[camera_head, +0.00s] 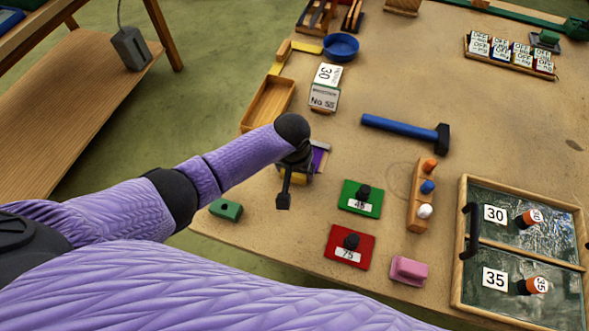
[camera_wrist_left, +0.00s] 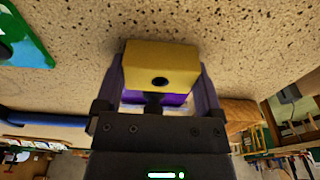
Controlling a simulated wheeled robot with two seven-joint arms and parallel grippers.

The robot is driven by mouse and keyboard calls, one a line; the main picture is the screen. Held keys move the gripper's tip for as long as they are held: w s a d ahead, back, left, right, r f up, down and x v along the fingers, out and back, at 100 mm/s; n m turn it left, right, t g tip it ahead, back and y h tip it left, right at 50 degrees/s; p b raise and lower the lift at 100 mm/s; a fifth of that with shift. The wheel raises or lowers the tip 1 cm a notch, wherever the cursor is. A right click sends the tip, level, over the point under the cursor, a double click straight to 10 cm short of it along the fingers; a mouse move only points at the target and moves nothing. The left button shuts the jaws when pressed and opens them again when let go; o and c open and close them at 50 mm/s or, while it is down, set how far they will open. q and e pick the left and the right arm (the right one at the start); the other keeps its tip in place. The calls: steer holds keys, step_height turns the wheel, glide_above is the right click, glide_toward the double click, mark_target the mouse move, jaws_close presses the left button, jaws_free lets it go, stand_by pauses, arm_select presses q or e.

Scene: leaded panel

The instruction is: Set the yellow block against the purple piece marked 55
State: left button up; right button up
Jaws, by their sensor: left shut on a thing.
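The yellow block (camera_wrist_left: 160,60), with a dark round hole, sits between the two fingers of my left gripper (camera_wrist_left: 160,75), which is shut on it. In the head view the block (camera_head: 299,179) shows only partly below my dark wrist. The purple piece (camera_head: 319,157) lies right beside the block, mostly hidden by my left gripper. Its purple face also shows in the left wrist view (camera_wrist_left: 170,99), close to the block's edge. I cannot tell whether the two touch, and no 55 is readable on the piece. My right gripper is not in view.
A green piece (camera_head: 361,198) marked 45 and a red piece (camera_head: 349,247) marked 75 lie to the right. A small green block (camera_head: 226,210) sits near the table's edge.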

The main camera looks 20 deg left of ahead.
arm_select(q)
steer(key=shift+w, duration=0.15)
steer(key=o, duration=0.7)
steer(key=shift+o, duration=0.2)
